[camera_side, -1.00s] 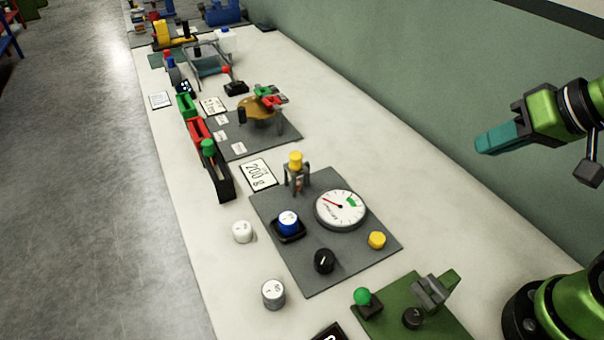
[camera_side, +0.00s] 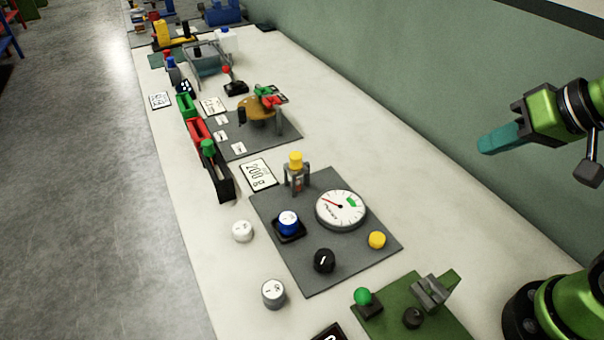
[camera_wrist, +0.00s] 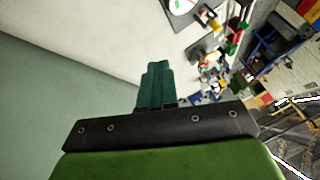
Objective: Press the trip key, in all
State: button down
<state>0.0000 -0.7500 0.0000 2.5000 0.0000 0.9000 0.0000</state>
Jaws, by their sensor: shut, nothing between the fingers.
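No control carries a label that I can read as the trip key. On the grey plate (camera_side: 300,275) in the side view are a yellow round button (camera_side: 377,240), a black knob (camera_side: 324,261) with a white mark, a white dial (camera_side: 341,210) with a red needle and green sector, a blue white-topped weight (camera_side: 288,222) on a black pad, and a yellow-capped post (camera_side: 296,162) in a grey stand. My gripper (camera_side: 483,146) is shut and empty, high at the right, well away from the plate. Its teal fingers also show together in the wrist view (camera_wrist: 157,75).
Two white weights (camera_side: 242,231) (camera_side: 273,293) stand left of the plate, by a "200 g" card (camera_side: 258,174). A green board (camera_side: 440,318) with a green-ball lever (camera_side: 363,297) lies in front. A round wooden table (camera_side: 258,108) and other rigs stand farther back. The bench's right strip is clear.

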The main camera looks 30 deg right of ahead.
dwell(0.6)
jog(key=m+t+h, duration=0.2)
jog(key=m+h, duration=0.3)
jog(key=m, duration=2.2)
send_over(378, 242)
notch_tip(378, 242, down, 11)
jog(key=shift+f, duration=0.2)
jog(key=shift+f+g, duration=0.1)
jog(key=shift+g, duration=0.2)
jog(key=shift+f, duration=4.35)
